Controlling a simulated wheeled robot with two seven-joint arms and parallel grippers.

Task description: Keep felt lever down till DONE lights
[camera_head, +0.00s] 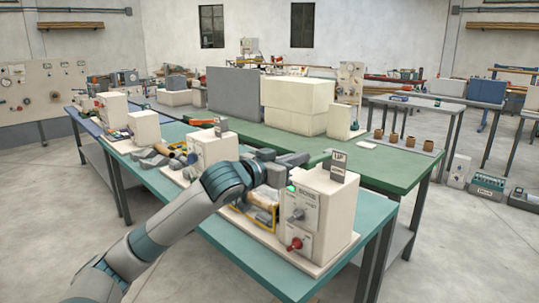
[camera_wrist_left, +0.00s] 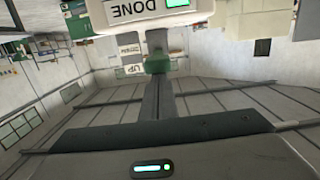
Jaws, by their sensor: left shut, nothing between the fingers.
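The cream winder (camera_head: 325,205) stands at the near right end of the teal table. A green lamp (camera_head: 291,187) glows on its front panel. In the left wrist view the DONE plate (camera_wrist_left: 140,8) appears upside down, with a bright green lamp (camera_wrist_left: 178,3) beside the word. My left gripper (camera_head: 303,158) is at the top rear of the winder, its fingers together and empty. In the left wrist view a green block (camera_wrist_left: 157,65) sits at the fingertips (camera_wrist_left: 158,78); I cannot tell whether it is the felt lever or touches them. The right gripper is not in view.
An upright sign (camera_head: 338,165) stands on the winder. A red knob (camera_head: 294,243) and a grey knob (camera_head: 298,214) project from its front. A yellow-framed tray (camera_head: 262,228) lies beside it. A green table (camera_head: 400,172) with large blocks stands behind.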

